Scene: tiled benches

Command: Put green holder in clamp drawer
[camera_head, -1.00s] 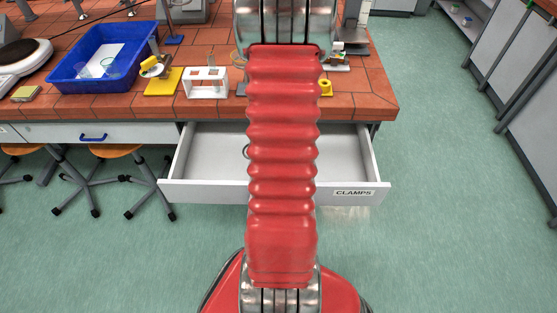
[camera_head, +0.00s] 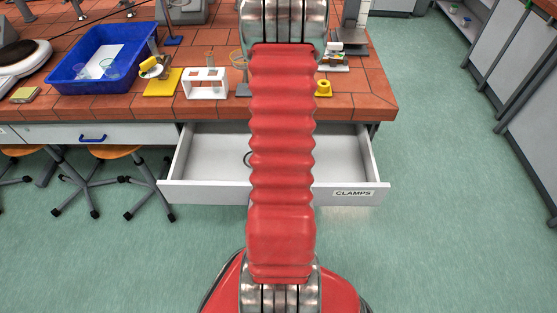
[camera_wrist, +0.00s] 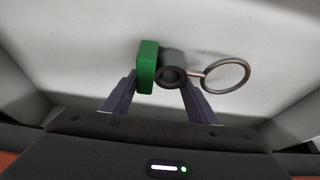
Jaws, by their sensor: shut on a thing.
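In the wrist view, my gripper (camera_wrist: 158,97) is shut on the green holder (camera_wrist: 147,66), a small green block against its left finger. A dark round piece (camera_wrist: 170,77) sits beside the block between the fingers, with a thin rod leading to a metal ring (camera_wrist: 226,75) on the right. I cannot tell whether these parts are joined to the block. The pale drawer interior lies behind them. In the head view the drawer (camera_head: 210,160), labelled CLAMPS, stands pulled open. My red arm covers its middle and hides my gripper and the holder. Part of a dark ring shows beside the arm.
The tiled bench (camera_head: 365,103) above the drawer carries a blue tray (camera_head: 70,82), a white rack (camera_head: 205,92), a yellow block (camera_head: 163,85) and a small yellow piece (camera_head: 323,87) near its front edge. Stools (camera_head: 110,165) stand left. The drawer's visible right side is clear.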

